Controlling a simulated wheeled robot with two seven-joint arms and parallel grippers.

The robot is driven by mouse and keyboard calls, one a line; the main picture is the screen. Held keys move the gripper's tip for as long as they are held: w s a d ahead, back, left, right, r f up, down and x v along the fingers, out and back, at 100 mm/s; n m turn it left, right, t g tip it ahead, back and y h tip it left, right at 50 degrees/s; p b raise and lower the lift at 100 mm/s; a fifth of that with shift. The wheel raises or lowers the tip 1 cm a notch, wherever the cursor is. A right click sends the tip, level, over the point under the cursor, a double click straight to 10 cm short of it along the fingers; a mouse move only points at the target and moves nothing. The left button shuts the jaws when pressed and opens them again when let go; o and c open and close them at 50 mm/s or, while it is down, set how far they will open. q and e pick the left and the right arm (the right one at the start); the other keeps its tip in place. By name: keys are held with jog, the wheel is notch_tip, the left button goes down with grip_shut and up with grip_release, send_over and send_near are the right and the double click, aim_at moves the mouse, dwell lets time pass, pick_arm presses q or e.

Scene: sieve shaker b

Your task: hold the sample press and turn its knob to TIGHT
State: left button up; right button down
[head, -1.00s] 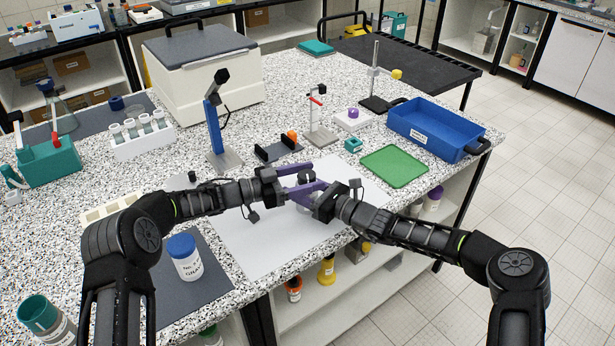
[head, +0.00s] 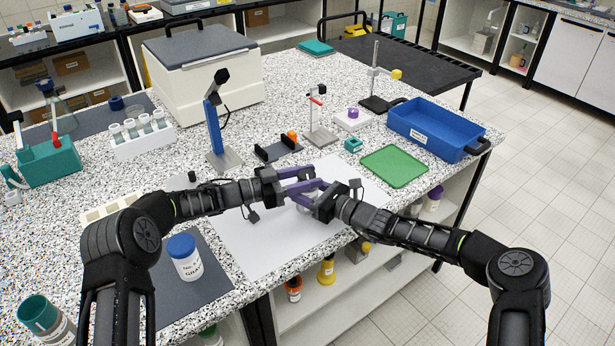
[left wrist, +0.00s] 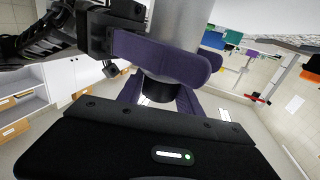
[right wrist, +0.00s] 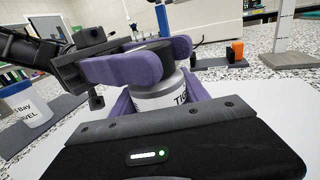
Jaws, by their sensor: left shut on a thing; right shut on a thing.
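The sample press has a light grey cylindrical body (right wrist: 155,102) and a dark knob (right wrist: 152,52) on top. Part of a label reading "TIG" shows on the body in the right wrist view. My right gripper (head: 312,200) is shut around the body. My left gripper (head: 308,178) is shut on the knob, just above the right fingers. In the left wrist view the body (left wrist: 178,25) and knob (left wrist: 158,88) also show. In the head view, the fingers hide most of the press; I cannot tell the knob's setting.
A white sheet (head: 250,245) lies under the grippers. A green mat (head: 395,166) and a blue tray (head: 410,125) are to the right. A phone-like blue stand (head: 213,130) and a black holder (head: 278,150) stand behind. A blue-lidded jar (head: 185,262) is front left.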

pick_arm(q)
jog(key=shift+r+n+t+y, duration=0.15)
jog(key=shift+n+t+y, duration=0.2)
jog(key=shift+t, duration=0.25)
jog(key=shift+n+t+y, duration=0.45)
jog(key=shift+n+t, duration=0.5)
jog(key=shift+t, duration=0.15)
jog(key=n+t+y, duration=0.4)
jog(key=t+y, duration=0.1)
jog(key=shift+d+n, duration=0.15)
jog(key=shift+n, duration=0.15)
jog(key=shift+n+t+y, duration=1)
jog(key=shift+n+y, duration=0.1)
jog(key=shift+y, duration=0.6)
jog(key=o, duration=1.4)
jog(key=shift+c, duration=0.2)
jog(key=shift+a, duration=0.2)
